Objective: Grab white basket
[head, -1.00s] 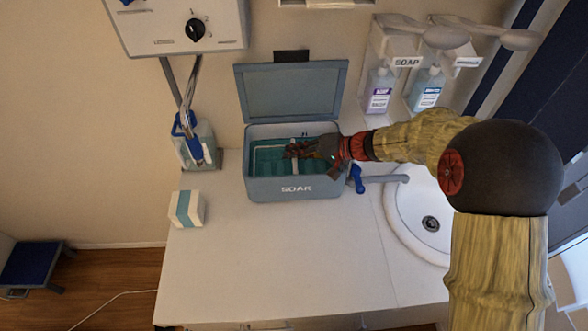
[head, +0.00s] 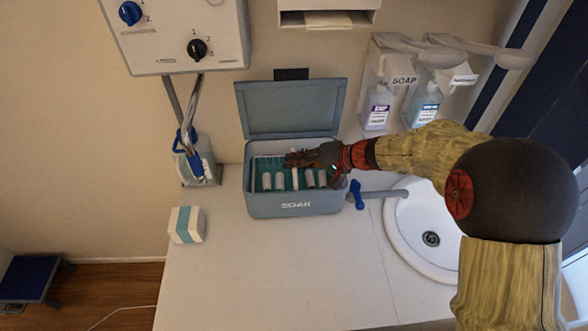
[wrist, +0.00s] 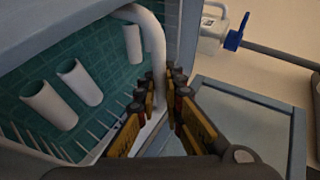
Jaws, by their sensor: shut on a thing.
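The white basket (head: 280,181) sits inside the open grey-blue SOAK box (head: 296,208), with several pale upright posts showing. In the wrist view its white curved handle bar (wrist: 155,45) runs down between my fingers, and thick white tubes (wrist: 80,82) and thin spikes stand over a teal tiled surface. My gripper (head: 292,159) reaches in from the right over the box. The wrist view shows its fingers (wrist: 162,88) closed on the white bar. The fingers and arm hide part of the basket.
The box lid (head: 291,108) stands open at the back. A blue-handled tap (head: 358,194) and sink (head: 425,235) are close on the right. A white-and-teal pack (head: 187,224) stands to the left. Soap bottles (head: 377,107) hang behind. The front counter (head: 270,280) is clear.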

